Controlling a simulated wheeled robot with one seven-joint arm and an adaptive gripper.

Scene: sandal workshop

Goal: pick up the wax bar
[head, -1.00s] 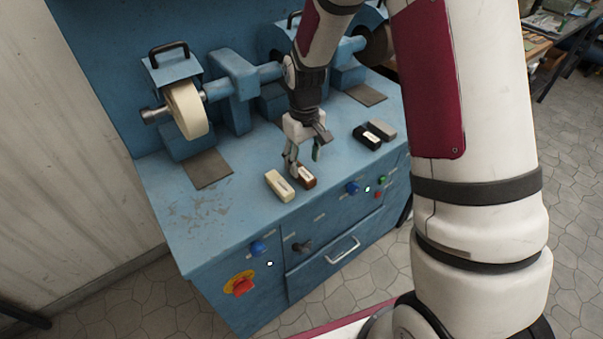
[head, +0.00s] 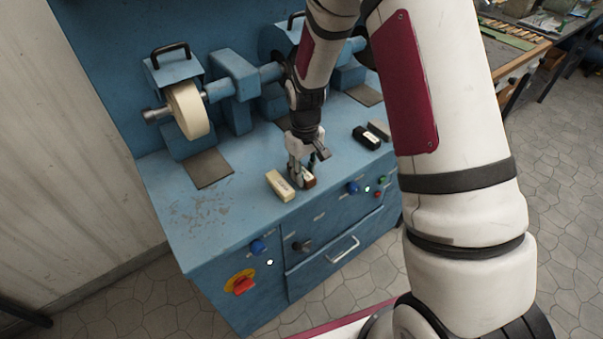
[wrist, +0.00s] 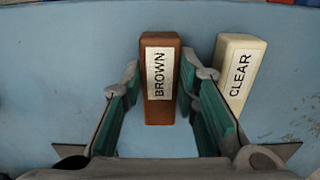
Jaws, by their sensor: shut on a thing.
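A brown bar with a white label reading BROWN (wrist: 161,104) lies on the blue machine top, and a little of it shows in the head view (head: 309,182). A cream bar labelled CLEAR (wrist: 239,72) lies close to its right in the wrist view; in the head view the cream bar (head: 279,187) is on the left. My gripper (head: 302,176) points down at the brown bar. In the wrist view its two green-padded fingers (wrist: 160,75) stand either side of the brown bar, shut on it. The fingers hide most of it in the head view.
A black bar (head: 366,138) and a grey bar (head: 379,130) lie further right on the machine top (head: 235,215). A cream buffing wheel (head: 189,110) and blue housings stand behind. Knobs and a red switch (head: 243,286) sit on the front.

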